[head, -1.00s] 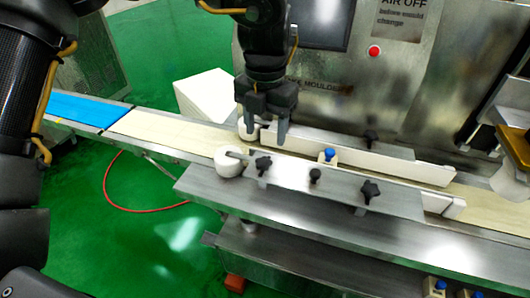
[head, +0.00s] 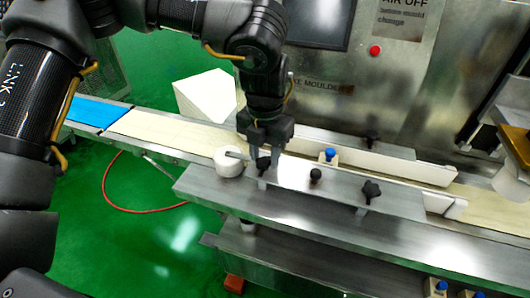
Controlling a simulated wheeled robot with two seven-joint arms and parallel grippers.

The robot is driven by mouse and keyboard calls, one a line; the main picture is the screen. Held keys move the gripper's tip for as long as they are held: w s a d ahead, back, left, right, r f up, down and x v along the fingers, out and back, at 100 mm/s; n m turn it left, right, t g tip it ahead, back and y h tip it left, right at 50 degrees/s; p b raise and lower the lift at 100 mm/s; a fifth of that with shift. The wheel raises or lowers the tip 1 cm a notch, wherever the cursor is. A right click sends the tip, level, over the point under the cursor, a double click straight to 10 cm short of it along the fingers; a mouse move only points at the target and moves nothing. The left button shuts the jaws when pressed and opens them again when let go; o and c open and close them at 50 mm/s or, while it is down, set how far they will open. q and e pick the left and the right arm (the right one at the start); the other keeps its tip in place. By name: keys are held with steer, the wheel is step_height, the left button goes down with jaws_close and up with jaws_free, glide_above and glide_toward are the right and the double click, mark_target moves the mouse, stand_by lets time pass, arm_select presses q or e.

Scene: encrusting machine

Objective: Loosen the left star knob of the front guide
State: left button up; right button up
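The front guide's metal plate (head: 330,190) lies along the near side of the conveyor. The left star knob (head: 263,164) is black and stands near the plate's left end. Another black star knob (head: 371,190) stands at its right, with a smaller round black knob (head: 315,175) between them. My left gripper (head: 263,157) points down over the left star knob, its fingers apart on either side of it. I cannot tell whether the fingers touch it. My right gripper is not in view.
A white roller (head: 228,162) stands just left of the left star knob. The white rear guide rail (head: 370,158) and a blue-topped sensor block (head: 328,156) lie behind. The machine's steel front, with a red button (head: 375,50), rises at the back.

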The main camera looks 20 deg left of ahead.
arm_select(q)
steer(key=c, duration=0.5)
steer(key=shift+o, duration=0.2)
steer(key=shift+n, duration=0.8)
steer(key=o, duration=0.7)
steer(key=shift+c, duration=0.2)
steer(key=o, duration=0.3)
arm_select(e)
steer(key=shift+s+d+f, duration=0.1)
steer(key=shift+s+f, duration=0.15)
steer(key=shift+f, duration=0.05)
arm_select(q)
steer(key=shift+r, duration=0.1)
